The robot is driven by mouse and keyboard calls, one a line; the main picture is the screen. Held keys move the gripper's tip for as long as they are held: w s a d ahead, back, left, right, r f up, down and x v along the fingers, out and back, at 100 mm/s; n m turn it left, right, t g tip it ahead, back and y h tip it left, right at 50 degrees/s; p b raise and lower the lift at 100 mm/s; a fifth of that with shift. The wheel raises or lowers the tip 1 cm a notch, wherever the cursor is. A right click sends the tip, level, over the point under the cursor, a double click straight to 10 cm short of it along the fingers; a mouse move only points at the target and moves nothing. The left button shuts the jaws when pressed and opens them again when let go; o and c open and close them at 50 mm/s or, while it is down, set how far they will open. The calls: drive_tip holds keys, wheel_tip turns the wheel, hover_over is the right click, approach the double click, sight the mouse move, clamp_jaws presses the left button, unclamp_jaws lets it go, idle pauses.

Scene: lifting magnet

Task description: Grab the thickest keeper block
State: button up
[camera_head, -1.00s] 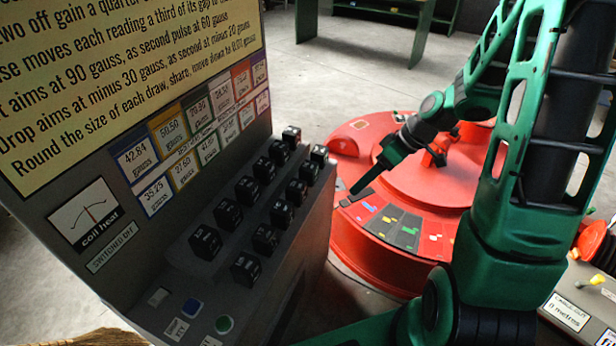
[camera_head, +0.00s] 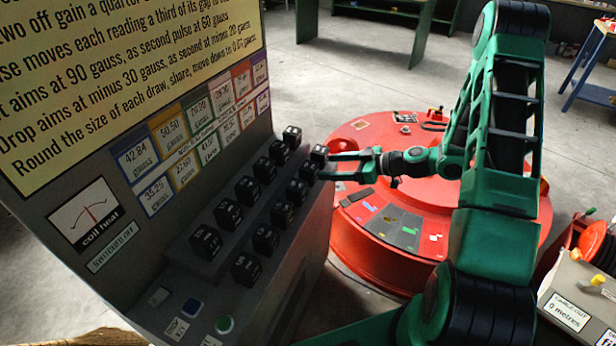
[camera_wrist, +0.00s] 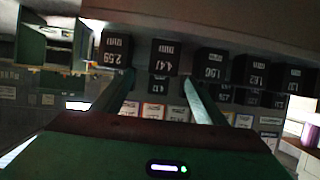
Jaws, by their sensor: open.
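The keeper blocks are dark cubes with white labels, in two rows on the sloping grey console (camera_head: 180,265). The end block of the near row (camera_head: 319,155) is closest to my gripper (camera_head: 328,166). My gripper is open and empty, its fingers pointing left at that end of the row. In the wrist view, my gripper (camera_wrist: 160,80) has its fingers apart below a block whose upside-down label seems to read 4.47 (camera_wrist: 165,57). A block marked 2.59 (camera_wrist: 117,50) is left of it and one near 1.96 (camera_wrist: 212,65) is right. Several other labels are too blurred to read.
A big red round magnet (camera_head: 375,235) with coloured marks stands behind and right of the console. The console's upright panel (camera_head: 130,60) bears text and gauss readings. A cable box (camera_head: 575,300) is at lower right. A blue-legged table (camera_head: 590,75) stands at upper right.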

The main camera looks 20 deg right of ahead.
sight(316, 169)
drive_tip(key=x, duration=0.9)
drive_tip(key=shift+s+a+f, duration=0.1)
drive_tip(key=shift+s+f, duration=0.1)
drive_tip(key=shift+s, duration=0.05)
drive_tip(key=shift+c, duration=0.6)
drive_tip(key=c, duration=1.4)
drive_tip(key=shift+r, duration=0.15)
